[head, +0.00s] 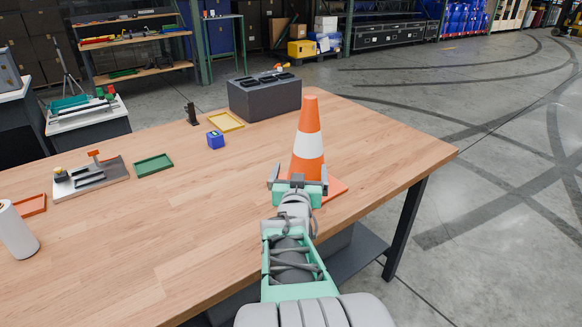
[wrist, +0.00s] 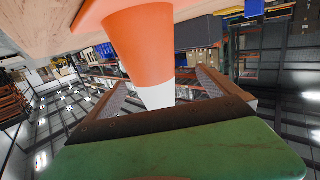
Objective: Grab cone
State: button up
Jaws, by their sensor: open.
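An orange traffic cone (head: 309,128) with a white band stands upright on the wooden table (head: 180,230) near its right end. Its orange base (head: 331,188) shows to the right of my gripper. My gripper (head: 298,183) is open at the near side of the cone, low down by its lower body. In the wrist view the cone (wrist: 145,45) appears upside down, rising between the two fingers (wrist: 170,88). The cone's white band shows between the fingers. I cannot tell whether either finger touches the cone.
A dark grey box (head: 265,97) stands behind the cone. A blue cube (head: 215,139), a yellow tray (head: 226,121), a green tray (head: 153,164) and a fixture board (head: 90,178) lie to the left. The table's right end beyond the cone is clear.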

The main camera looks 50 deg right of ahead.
aim_at(308, 149)
jog(key=d, duration=0.1)
jog(key=r, duration=0.1)
jog(key=d+h, duration=0.1)
jog(key=shift+s+d+r+m, duration=0.15)
jog(key=shift+s+d+m, duration=0.1)
jog(key=shift+d+m, duration=0.05)
jog(key=p+x, duration=0.1)
jog(key=x, duration=0.5)
jog(key=shift+w+d+r, duration=0.1)
jog(key=shift+w+d, duration=0.05)
jog(key=shift+w, duration=0.2)
jog(key=c, duration=1.8)
jog(key=shift+r, duration=0.15)
jog(key=shift+c, duration=0.7)
